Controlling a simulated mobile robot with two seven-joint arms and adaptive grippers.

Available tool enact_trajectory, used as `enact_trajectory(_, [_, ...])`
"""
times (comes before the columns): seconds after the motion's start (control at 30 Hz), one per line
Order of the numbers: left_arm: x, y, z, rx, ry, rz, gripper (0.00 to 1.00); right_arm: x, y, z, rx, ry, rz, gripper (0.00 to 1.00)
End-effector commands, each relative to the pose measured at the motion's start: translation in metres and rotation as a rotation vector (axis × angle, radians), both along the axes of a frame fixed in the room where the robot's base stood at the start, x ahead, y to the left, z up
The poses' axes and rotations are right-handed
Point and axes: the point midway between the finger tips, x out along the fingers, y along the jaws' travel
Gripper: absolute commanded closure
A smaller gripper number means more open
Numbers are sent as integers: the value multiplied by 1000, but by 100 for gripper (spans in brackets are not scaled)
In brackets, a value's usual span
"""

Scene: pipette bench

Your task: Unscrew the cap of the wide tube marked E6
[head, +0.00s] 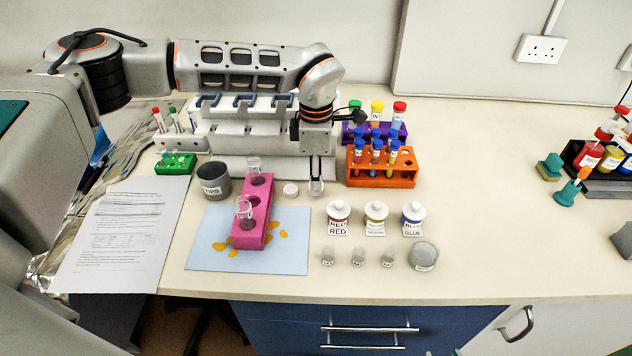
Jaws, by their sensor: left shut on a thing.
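My left gripper (316,187) points down behind the white jars, just right of a small white round cap (290,189) on the bench. Its fingers are close together on a small pale thing, too small to identify. A pink rack (256,215) stands left of it, holding two clear, wide, uncapped tubes, one at the back (254,166) and one at the front (243,210). I cannot read E6 on any tube. Wide tubes with green, yellow and red caps stand in a purple rack (352,129) at the back. My right gripper is not in view.
An orange rack (382,181) with blue-capped tubes stands right of my left gripper. White-lidded jars (338,211) and small pots stand in front. The pink rack is on a stained blue mat (205,255), near a grey tips cup (214,182). The bench (500,220) is clear right of centre.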

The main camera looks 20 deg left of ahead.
Motion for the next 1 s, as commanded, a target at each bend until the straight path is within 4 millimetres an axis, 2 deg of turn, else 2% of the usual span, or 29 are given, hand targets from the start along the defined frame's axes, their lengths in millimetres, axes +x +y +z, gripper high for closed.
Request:
enact_trajectory(0.1, [0, 0, -15, 1, 1, 1, 100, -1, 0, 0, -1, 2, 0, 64])
enact_trajectory(0.5, [0, 0, -20, 0, -1, 0, 100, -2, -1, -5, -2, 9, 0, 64])
enact_trajectory(0.53, [0, 0, -19, 0, -1, 0, 71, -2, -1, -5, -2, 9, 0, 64])
enact_trajectory(0.87, [0, 0, -18, 0, -1, 0, 71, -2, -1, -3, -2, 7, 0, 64])
enact_trajectory(1.0, [1, 0, -8, 0, -3, 0, 71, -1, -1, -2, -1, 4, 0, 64])
